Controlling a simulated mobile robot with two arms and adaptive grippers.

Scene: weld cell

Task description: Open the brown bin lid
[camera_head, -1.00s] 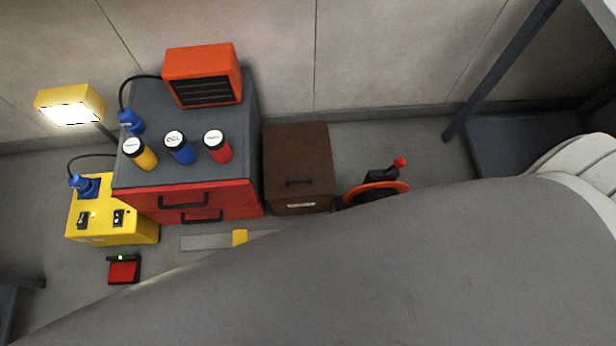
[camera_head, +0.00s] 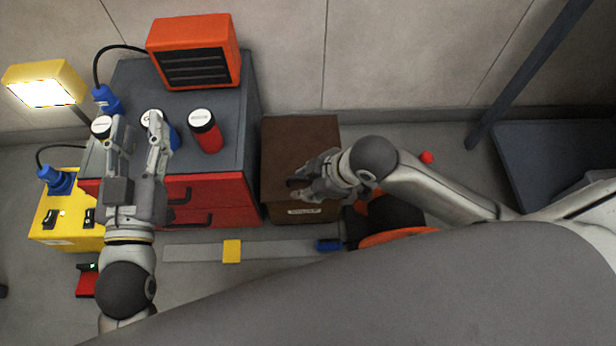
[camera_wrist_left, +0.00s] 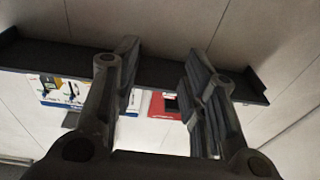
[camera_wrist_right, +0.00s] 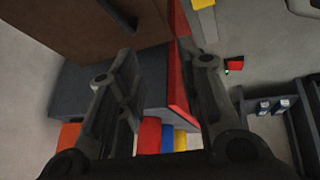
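The brown bin (camera_head: 298,140) stands on the floor right of the red and grey cabinet in the head view, its lid down. My right gripper (camera_head: 298,188) is over the front part of the lid, covering much of its dark handle. In the right wrist view the brown lid and its handle (camera_wrist_right: 118,16) show at the upper left, beyond my open, empty fingers (camera_wrist_right: 158,95); the handle is not between them. My left gripper (camera_head: 137,138) is open and empty, in front of the canisters on the cabinet. It also shows open in the left wrist view (camera_wrist_left: 160,85).
The cabinet (camera_head: 226,130) carries an orange heater (camera_head: 194,50) and canisters, including a red one (camera_head: 205,132). An orange-rimmed object (camera_head: 398,238) stands right of the bin, partly behind my right arm. A yellow box (camera_head: 62,222) is at the left. A shelf (camera_wrist_left: 160,70) shows in the left wrist view.

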